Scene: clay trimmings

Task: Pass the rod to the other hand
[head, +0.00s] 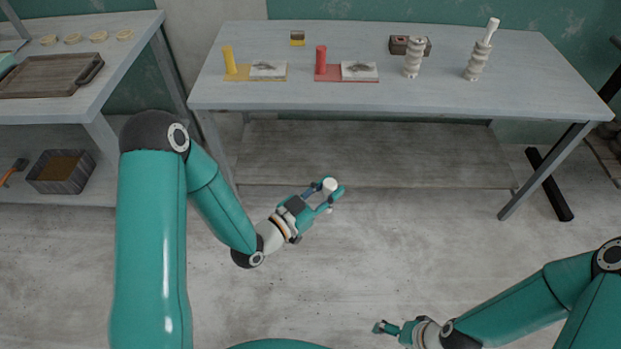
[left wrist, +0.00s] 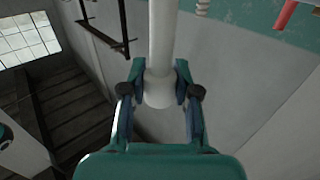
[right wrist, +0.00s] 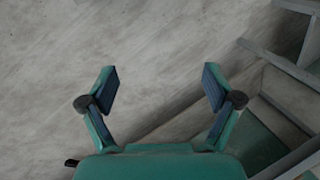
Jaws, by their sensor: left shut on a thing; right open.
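The white rod (head: 329,185) is held in my left gripper (head: 328,195), above the floor in front of the table. In the left wrist view the rod (left wrist: 163,40) stands between the two fingers, which press on it from both sides near its wider end. In the head view I see mostly its round white end. My right gripper (head: 382,328) is low at the bottom right of the head view, well apart from the rod. In the right wrist view its fingers (right wrist: 160,90) are spread wide with only floor between them.
The grey table (head: 300,98) bears a yellow cylinder (head: 229,60), a red cylinder (head: 321,60), two ribbed white stands (head: 413,58) (head: 474,62) and a dark brown block (head: 400,45). A shelf with a wooden tray (head: 45,78) stands left. Floor between my grippers is clear.

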